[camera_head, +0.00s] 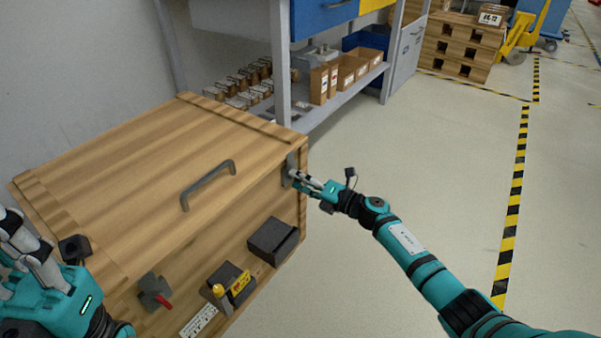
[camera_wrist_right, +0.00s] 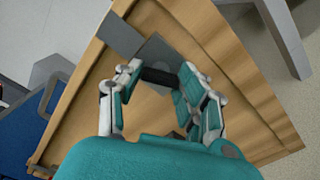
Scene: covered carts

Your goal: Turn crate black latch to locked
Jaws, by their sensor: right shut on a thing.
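The wooden crate (camera_head: 120,150) stands at the left, with a grey handle (camera_head: 207,183) on its lid. A grey metal plate (camera_head: 291,168) sits near the crate's right corner, and it also shows in the right wrist view (camera_wrist_right: 120,35). My right gripper (camera_head: 303,181) is at this plate. In the right wrist view its fingers (camera_wrist_right: 158,82) are closed around a short black piece, the black latch (camera_wrist_right: 158,76). The fingers partly hide the latch, so its angle is hard to read. My left gripper (camera_head: 25,245) is at the lower left, cut by the picture edge.
The crate front carries a red-handled part (camera_head: 155,292), a dark block with a yellow knob (camera_head: 228,285) and a dark box (camera_head: 272,240). A shelf (camera_head: 325,108) with cartons stands behind. The floor (camera_head: 430,160) at right is clear.

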